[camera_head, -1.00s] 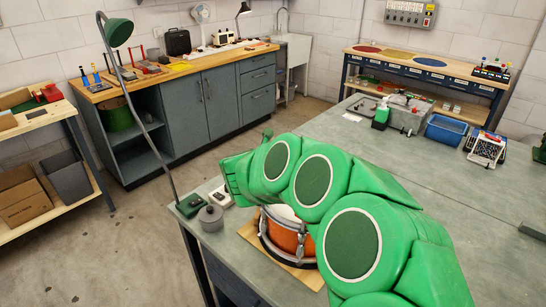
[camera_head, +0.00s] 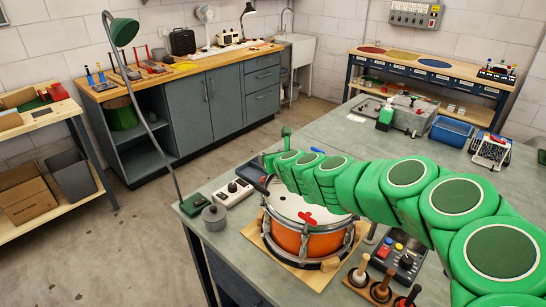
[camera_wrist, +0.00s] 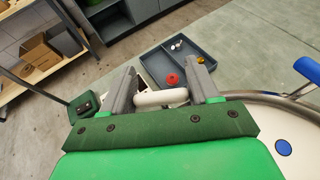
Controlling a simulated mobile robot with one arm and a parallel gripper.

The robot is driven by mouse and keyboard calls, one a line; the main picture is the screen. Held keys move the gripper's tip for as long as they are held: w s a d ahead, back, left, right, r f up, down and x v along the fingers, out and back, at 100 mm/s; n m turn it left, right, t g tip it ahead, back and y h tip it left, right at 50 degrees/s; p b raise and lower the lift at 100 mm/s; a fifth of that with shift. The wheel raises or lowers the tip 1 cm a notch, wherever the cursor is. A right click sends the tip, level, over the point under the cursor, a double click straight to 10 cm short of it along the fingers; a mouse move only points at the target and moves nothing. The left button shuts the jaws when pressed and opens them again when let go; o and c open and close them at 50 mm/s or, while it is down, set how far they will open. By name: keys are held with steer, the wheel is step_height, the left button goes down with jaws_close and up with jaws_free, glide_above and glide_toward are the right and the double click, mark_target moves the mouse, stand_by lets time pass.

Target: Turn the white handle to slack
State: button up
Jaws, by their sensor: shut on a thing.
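The white handle (camera_wrist: 160,98) shows in the wrist view as a short white bar between the two grey fingers of my gripper (camera_wrist: 165,90). My gripper is shut on it, with one finger at each end. In the head view my gripper (camera_head: 270,165) is at the far left edge of the drum (camera_head: 303,242), and the handle is hidden there. Part of the rim and head (camera_wrist: 270,118) shows at the right in the wrist view. I cannot tell the handle's exact angle.
A white box with knobs (camera_head: 232,192), a grey weight (camera_head: 214,216) and a lamp base (camera_head: 203,204) stand left of the drum. A black control box (camera_head: 398,258) and stick-like tools (camera_head: 380,285) stand right.

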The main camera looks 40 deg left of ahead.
steer(key=shift+r+n+g+y, duration=0.15)
steer(key=shift+n+g+y, duration=0.15)
steer(key=shift+n+g, duration=0.15)
stand_by(0.3)
steer(key=o, duration=1)
steer(key=shift+c, duration=0.2)
steer(key=shift+v, duration=3.85)
steer(key=shift+c, duration=0.5)
